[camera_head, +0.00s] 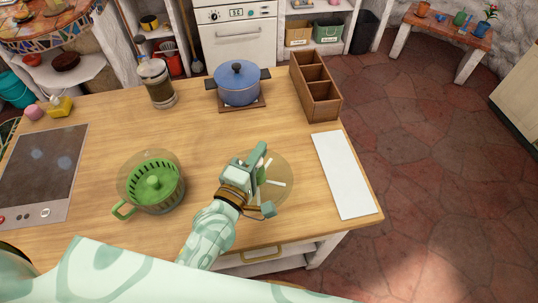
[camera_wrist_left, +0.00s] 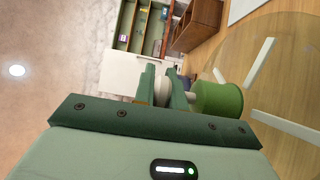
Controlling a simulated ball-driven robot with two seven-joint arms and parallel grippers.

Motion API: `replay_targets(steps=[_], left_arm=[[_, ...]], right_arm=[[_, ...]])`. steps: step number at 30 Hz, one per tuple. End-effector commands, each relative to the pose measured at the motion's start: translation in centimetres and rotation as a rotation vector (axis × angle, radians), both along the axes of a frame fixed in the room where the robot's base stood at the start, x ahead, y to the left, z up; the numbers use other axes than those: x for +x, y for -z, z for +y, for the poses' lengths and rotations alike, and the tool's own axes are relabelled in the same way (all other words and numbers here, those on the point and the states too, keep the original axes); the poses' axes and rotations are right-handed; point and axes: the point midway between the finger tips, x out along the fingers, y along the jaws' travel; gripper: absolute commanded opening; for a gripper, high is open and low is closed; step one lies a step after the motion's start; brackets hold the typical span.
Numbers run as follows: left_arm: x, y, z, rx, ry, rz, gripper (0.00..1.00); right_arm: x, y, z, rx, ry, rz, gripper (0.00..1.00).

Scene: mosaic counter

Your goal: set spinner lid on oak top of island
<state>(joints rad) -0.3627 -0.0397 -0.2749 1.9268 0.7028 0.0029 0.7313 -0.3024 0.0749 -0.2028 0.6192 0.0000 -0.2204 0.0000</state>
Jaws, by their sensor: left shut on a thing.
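The spinner lid (camera_head: 282,169) is a clear round disc with white ribs, over the front middle of the island's oak top (camera_head: 220,135). My left gripper (camera_head: 259,176) is shut on it and covers its left part in the head view. In the left wrist view, the lid (camera_wrist_left: 283,70) fills the right side, with a green knob (camera_wrist_left: 218,99) beside the fingers (camera_wrist_left: 166,88). I cannot tell whether the lid touches the wood. The green spinner basket in its clear bowl (camera_head: 151,182) stands to the left. My right gripper is not in view.
A white board (camera_head: 344,174) lies to the right of the lid. Behind stand a wooden divided box (camera_head: 315,87), a blue pot (camera_head: 238,84) on a trivet and a glass press (camera_head: 157,84). A cooktop (camera_head: 42,170) is at left. The oak top's middle is clear.

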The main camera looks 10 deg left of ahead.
Motion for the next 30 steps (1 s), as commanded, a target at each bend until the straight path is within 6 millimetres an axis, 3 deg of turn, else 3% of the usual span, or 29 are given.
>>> replay_targets(steps=[3, 9, 14, 21, 30], left_arm=[[2.8, 2.8, -1.0, 0.003, 0.001, 0.0, 0.0], [5.1, 5.7, -2.0, 0.001, 0.0, 0.0, 0.0], [5.8, 6.4, -2.2, 0.001, 0.0, -0.001, 0.0], [6.0, 9.8, -2.3, 0.003, 0.0, 0.0, 0.0], [6.0, 9.8, -2.3, 0.001, 0.0, -0.001, 0.0]], right_arm=[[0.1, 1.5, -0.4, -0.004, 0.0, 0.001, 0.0], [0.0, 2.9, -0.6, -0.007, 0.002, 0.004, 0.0], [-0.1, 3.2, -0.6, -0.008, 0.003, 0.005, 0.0], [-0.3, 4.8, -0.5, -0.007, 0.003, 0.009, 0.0], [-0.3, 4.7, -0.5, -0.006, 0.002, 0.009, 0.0]])
